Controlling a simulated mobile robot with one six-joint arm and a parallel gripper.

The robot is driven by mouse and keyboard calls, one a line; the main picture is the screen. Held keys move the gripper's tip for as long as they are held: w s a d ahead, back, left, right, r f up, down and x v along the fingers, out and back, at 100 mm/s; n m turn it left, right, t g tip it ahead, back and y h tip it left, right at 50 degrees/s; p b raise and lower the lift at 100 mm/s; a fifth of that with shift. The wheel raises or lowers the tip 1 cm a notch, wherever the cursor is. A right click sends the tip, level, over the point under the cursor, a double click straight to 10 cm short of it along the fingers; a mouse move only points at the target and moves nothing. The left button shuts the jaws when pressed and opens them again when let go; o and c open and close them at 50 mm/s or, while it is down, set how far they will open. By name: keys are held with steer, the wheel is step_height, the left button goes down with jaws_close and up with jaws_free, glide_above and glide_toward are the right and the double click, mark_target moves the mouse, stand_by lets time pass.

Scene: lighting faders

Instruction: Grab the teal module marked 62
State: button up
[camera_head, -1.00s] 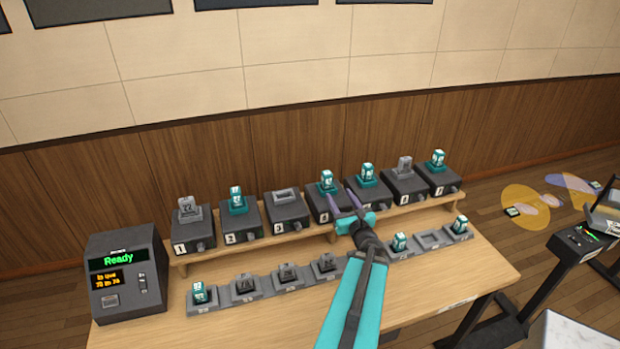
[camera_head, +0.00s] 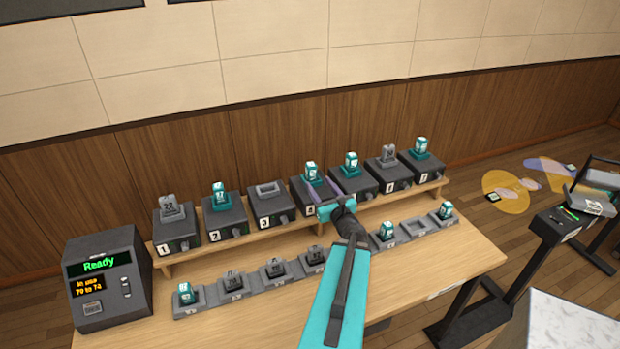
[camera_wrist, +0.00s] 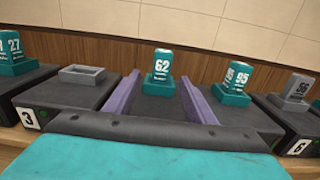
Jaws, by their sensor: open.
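The teal module marked 62 (camera_wrist: 160,65) stands upright in a teal socket on the dark box between boxes 3 and 5. In the wrist view it is centred between and beyond my fingers, not touching them. It also shows in the head view (camera_head: 311,173). My gripper (camera_wrist: 167,98) is open and empty, with its two purple fingers spread to either side and pointing at the module.
A teal module marked 95 (camera_wrist: 236,78) stands close on the right. An empty grey socket (camera_wrist: 82,74) tops box 3 on the left. A row of grey holders (camera_head: 233,292) lines the table (camera_head: 430,262) below. The display unit (camera_head: 103,280) reads "Ready".

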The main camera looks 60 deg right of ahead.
mark_target(312, 174)
steer(key=shift+w+d+f+b, duration=0.2)
steer(key=shift+w+d+b, duration=0.4)
steer(key=shift+b, duration=3)
steer(key=b, duration=0.6)
steer(key=shift+w+d+r+b, duration=0.1)
steer(key=shift+w+b, duration=0.2)
steer(key=shift+w, duration=0.05)
steer(key=b+x, duration=0.2)
steer(key=x, duration=0.1)
steer(key=shift+w+d+r, duration=0.2)
steer(key=shift+w+d, duration=0.1)
steer(key=shift+w, duration=0.1)
steer(key=shift+p+x, duration=0.4)
steer(key=shift+x, duration=0.5)
steer(key=shift+d, duration=0.1)
steer(key=shift+p+x, duration=0.8)
steer(key=shift+x, duration=1.75)
steer(key=c, duration=1.2)
